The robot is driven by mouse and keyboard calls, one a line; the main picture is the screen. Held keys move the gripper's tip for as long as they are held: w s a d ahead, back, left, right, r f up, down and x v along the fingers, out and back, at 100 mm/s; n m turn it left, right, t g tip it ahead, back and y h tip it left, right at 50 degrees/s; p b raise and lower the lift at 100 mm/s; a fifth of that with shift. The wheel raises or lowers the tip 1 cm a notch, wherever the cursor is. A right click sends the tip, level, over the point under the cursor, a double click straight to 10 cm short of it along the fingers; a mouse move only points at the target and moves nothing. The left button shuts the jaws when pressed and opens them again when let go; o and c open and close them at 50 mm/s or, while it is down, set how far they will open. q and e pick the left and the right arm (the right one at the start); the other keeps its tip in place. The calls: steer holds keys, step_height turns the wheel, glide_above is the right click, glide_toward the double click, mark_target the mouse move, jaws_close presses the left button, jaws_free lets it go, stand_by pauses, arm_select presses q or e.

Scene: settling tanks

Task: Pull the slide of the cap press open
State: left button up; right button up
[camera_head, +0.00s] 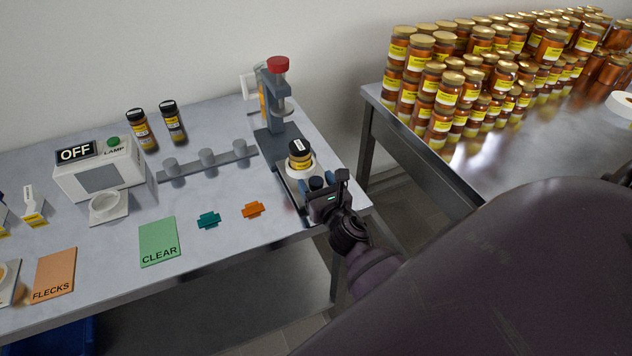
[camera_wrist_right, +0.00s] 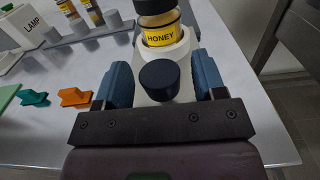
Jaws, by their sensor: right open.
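The cap press (camera_head: 272,101) stands at the right end of the near table, grey with a red top. Its slide carries a white cup (camera_head: 296,174) holding a honey jar (camera_head: 300,153), which sits in front of the press head, not under it. The jar also shows in the right wrist view (camera_wrist_right: 160,38). A dark round knob (camera_wrist_right: 165,80) is at the slide's near end. My right gripper (camera_head: 322,186) is open, with its blue fingers either side of the knob and visible gaps between. My left gripper is not in view.
Left of the press are a grey peg rack (camera_head: 208,162), teal (camera_head: 208,220) and orange (camera_head: 253,210) pieces, a green CLEAR card (camera_head: 158,242) and a lamp box (camera_head: 98,172). A second table (camera_head: 470,176) with many jars stands right, across a gap.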

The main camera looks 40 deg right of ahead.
steer(key=b+v, duration=0.1)
steer(key=v, duration=0.9)
steer(key=shift+s, duration=0.2)
stand_by(0.3)
